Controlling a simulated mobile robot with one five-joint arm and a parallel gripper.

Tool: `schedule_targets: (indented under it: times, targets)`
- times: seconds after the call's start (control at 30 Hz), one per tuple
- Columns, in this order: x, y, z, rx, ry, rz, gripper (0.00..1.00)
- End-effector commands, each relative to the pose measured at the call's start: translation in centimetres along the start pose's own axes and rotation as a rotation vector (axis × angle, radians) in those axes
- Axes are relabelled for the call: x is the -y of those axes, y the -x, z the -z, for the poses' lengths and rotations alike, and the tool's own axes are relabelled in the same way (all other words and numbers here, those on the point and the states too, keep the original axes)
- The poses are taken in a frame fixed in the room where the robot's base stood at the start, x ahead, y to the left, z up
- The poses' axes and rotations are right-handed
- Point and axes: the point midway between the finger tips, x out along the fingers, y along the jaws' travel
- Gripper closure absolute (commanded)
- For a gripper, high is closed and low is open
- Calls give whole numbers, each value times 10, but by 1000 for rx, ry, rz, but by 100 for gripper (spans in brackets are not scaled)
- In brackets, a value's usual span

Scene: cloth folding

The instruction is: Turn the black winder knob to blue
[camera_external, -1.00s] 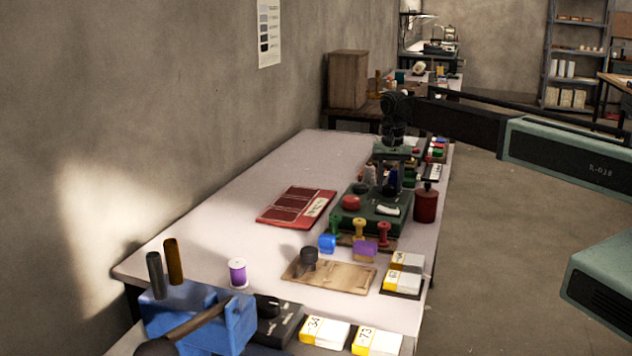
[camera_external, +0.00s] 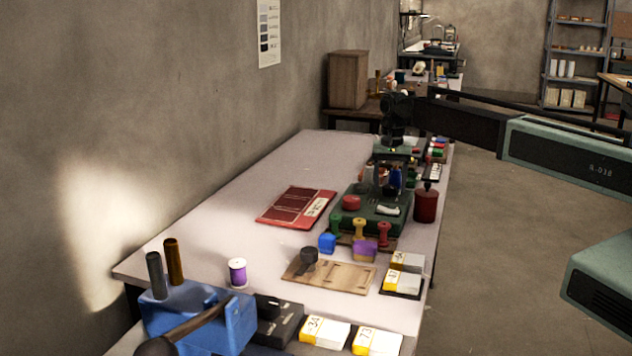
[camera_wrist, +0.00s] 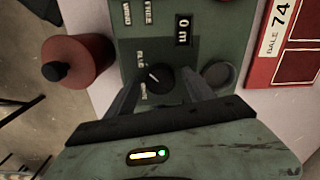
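The black winder knob (camera_wrist: 157,78) shows in the wrist view, with a white pointer line and small labels beside it. It sits on the green winder panel (camera_wrist: 150,50); the green winder (camera_external: 370,213) also shows in the external view. My gripper (camera_wrist: 159,80) is open, with one finger on each side of the knob; I cannot tell whether they touch it. In the external view my gripper (camera_external: 388,182) is low over the winder, and the knob cannot be made out there.
A red canister (camera_wrist: 80,60) with a black top stands beside the winder. A red card (camera_wrist: 283,45) lies on its other side. Spools (camera_external: 358,229), a wooden board (camera_external: 340,277) and labelled boxes (camera_external: 404,272) are nearer the camera. The table's left part (camera_external: 250,195) is clear.

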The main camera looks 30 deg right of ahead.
Motion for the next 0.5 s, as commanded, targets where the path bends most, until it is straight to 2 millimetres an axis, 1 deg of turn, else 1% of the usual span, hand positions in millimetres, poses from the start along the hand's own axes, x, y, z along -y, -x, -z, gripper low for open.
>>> schedule_targets:
  times: [0.17, 0.27, 0.37, 0.5]
  targets:
    - [0, 2, 0, 0, 0, 0, 38]
    - [0, 11, 0, 0, 1, 0, 38]
    - [0, 27, 0, 0, 1, 0, 38]
    - [0, 54, 0, 0, 0, 0, 38]
